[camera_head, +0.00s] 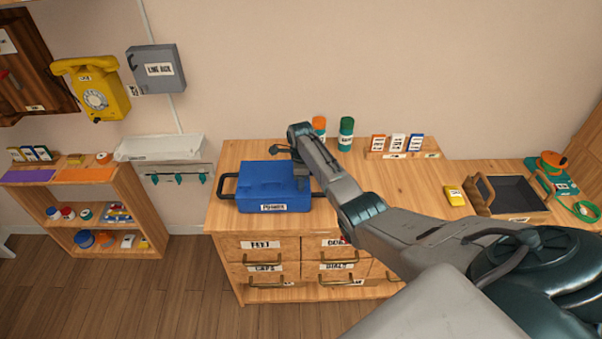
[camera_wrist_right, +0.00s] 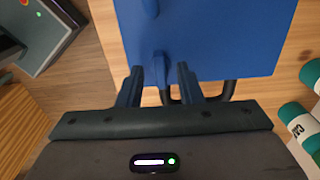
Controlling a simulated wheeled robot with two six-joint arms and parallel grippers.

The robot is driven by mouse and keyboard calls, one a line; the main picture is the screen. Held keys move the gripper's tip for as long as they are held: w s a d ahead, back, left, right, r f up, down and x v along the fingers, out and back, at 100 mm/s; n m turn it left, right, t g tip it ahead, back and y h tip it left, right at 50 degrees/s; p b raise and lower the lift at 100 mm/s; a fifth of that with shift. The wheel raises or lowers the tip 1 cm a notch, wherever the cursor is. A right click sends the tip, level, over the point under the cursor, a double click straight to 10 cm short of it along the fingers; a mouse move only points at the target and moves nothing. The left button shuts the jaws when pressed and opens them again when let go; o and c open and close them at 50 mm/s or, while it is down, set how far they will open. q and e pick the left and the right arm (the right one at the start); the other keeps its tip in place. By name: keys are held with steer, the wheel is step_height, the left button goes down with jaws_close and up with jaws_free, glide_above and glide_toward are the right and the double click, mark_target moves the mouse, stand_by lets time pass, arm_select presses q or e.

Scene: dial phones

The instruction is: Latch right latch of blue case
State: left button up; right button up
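The blue case (camera_head: 265,189) lies closed on the wooden cabinet top, with a white label on its front and dark handles at its sides. In the right wrist view, the blue case (camera_wrist_right: 225,38) fills the upper middle. A blue latch (camera_wrist_right: 159,66) on its near edge sits between the two open fingers of my right gripper (camera_wrist_right: 159,82); I cannot tell whether they touch it. Another latch (camera_wrist_right: 151,7) shows at the top edge. My left gripper is not in view.
Orange and green cylinders (camera_head: 347,133) stand behind the case, and a rack of small boxes (camera_head: 403,154) is to the right. A dark tray (camera_head: 518,194) and a yellow box (camera_head: 454,195) lie further right. A yellow phone (camera_head: 100,98) hangs at left.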

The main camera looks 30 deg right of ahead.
step_height(320, 180, up, 10)
steer(key=b, duration=0.3)
steer(key=shift+r, duration=0.2)
steer(key=shift+f, duration=0.1)
